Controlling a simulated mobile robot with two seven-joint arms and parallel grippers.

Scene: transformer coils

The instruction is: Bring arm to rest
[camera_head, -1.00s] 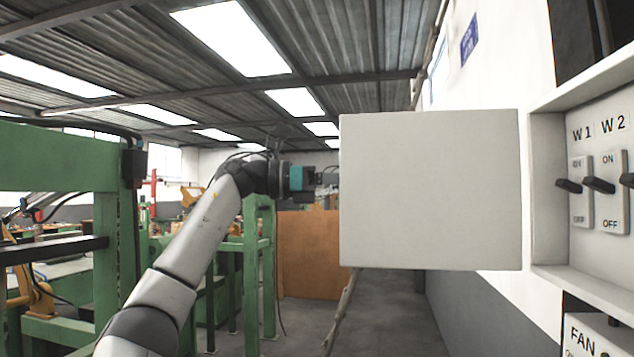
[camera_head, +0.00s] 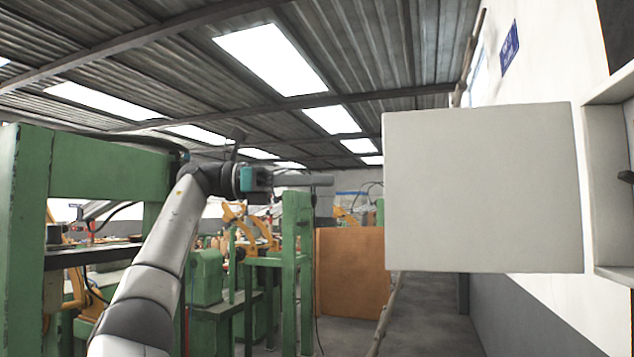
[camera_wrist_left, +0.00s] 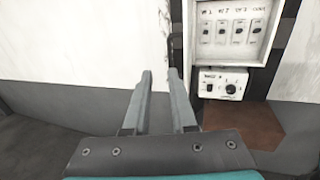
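My left arm (camera_head: 165,255) rises from the bottom left in the head view, and its wrist is bent to the right. My left gripper (camera_head: 330,180) points right there, in front of the green machinery and left of the white panel door. In the left wrist view, the two fingers of my left gripper (camera_wrist_left: 160,73) stand apart with an empty gap between them. Nothing is held. My right arm and gripper show in no view.
A white panel door (camera_head: 483,190) stands out from the right wall. Green frames (camera_head: 30,200) stand at the left, a brown board (camera_head: 350,272) behind. The left wrist view shows a switch panel (camera_wrist_left: 235,32) above a knob box (camera_wrist_left: 223,84). Grey floor (camera_head: 430,315) lies open beyond.

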